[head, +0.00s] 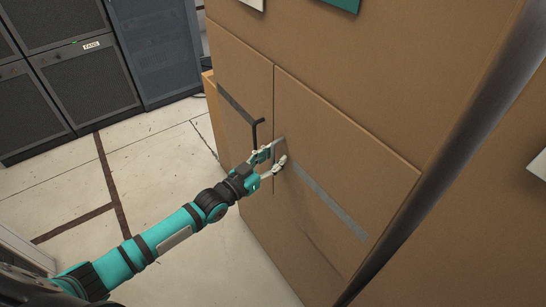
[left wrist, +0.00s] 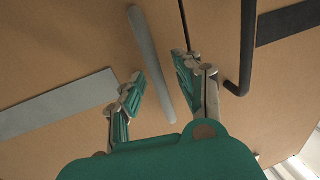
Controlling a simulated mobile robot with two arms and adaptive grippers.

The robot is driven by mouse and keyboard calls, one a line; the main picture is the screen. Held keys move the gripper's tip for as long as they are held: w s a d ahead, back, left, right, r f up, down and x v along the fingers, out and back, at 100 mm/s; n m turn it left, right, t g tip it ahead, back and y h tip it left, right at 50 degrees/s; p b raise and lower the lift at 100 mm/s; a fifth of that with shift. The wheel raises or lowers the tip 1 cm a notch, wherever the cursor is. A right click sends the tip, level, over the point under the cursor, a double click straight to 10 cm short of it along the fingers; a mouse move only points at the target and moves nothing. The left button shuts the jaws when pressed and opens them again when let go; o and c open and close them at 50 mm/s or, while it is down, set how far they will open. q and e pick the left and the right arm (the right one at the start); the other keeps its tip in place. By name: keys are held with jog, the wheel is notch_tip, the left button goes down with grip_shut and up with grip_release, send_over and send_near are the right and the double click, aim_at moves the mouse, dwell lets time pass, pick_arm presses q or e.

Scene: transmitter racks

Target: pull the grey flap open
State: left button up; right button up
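The grey flap (head: 345,170) is the brown right-hand door of a cabinet, marked with a grey stripe (head: 335,208) and a grey bar handle (head: 279,146). It looks shut, level with the door beside it. My left gripper (head: 270,162) is at the handle. In the left wrist view the grey bar handle (left wrist: 151,60) runs between the two fingers of my open left gripper (left wrist: 158,80), with a gap showing on both sides. How deep the bar sits between the fingertips is hard to tell. My right gripper is not in view.
The left-hand door (head: 240,75) has a dark stripe (head: 236,104) and a black handle (head: 256,130), close to my left gripper; this black handle (left wrist: 247,50) stands just right of the right finger. Dark racks (head: 85,75) stand at the back left. Pale floor (head: 160,165) is clear there.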

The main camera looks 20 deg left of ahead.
pick_arm(q)
grip_shut()
dwell(0.4)
